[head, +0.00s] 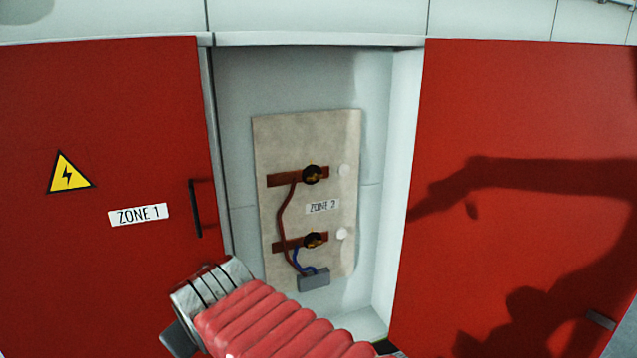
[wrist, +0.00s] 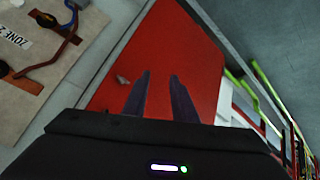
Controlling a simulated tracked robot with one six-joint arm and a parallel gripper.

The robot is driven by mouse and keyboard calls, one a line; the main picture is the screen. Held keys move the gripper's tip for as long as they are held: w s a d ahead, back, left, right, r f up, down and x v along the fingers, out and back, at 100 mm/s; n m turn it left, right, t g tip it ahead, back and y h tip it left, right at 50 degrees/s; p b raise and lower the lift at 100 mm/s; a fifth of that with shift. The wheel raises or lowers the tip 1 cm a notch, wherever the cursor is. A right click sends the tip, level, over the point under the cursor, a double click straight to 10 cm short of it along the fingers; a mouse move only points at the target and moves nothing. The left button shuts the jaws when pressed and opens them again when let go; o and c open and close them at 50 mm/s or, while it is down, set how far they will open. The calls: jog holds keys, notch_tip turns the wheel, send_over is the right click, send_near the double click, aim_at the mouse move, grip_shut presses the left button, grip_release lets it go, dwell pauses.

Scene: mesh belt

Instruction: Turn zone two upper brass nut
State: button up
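The upper brass nut (head: 312,174) sits in a dark round fitting on the upper copper strip of the beige zone 2 board (head: 300,140). The lower brass nut (head: 313,240) is on the strip below. In the wrist view the upper nut (wrist: 4,69) is at the left edge and the lower nut (wrist: 45,18) is near the top left. My gripper (wrist: 160,74) is open and empty, its two dark fingers apart over a red surface. It is away from both nuts and touches neither. In the head view my arm covers the area below the board and the fingers are not visible.
The board hangs in an open pale cabinet bay (head: 300,75). A red zone 1 door (head: 100,260) with a black handle (head: 195,208) is at left, and another red door (head: 530,110) at right. Red and blue wires run to a grey block (head: 314,279).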

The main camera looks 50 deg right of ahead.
aim_at(314, 177)
jog(key=w+d+r+n+t+h, duration=0.1)
jog(key=w+d+r+h, duration=0.15)
jog(key=d, duration=0.55)
jog(key=w+d+r+n+t+h, duration=0.1)
jog(key=w+d+n, duration=0.15)
jog(key=d, duration=0.55)
jog(key=w+d+r+n+t+h, duration=0.1)
jog(key=w+d+r+t+h, duration=0.15)
jog(key=d, duration=0.55)
jog(key=s+d+n+t, duration=0.1)
jog(key=s+d+n, duration=0.2)
jog(key=d, duration=0.6)
jog(key=s+d+n+t, duration=0.2)
jog(key=s+d+n, duration=0.1)
jog(key=d, duration=0.6)
jog(key=shift+d+f+n+h, duration=0.2)
jog(key=shift+n+h, duration=0.1)
jog(key=shift+n, duration=0.25)
jog(key=x, duration=1.4)
jog(key=shift+a+r, duration=0.1)
jog(key=shift+c, duration=0.5)
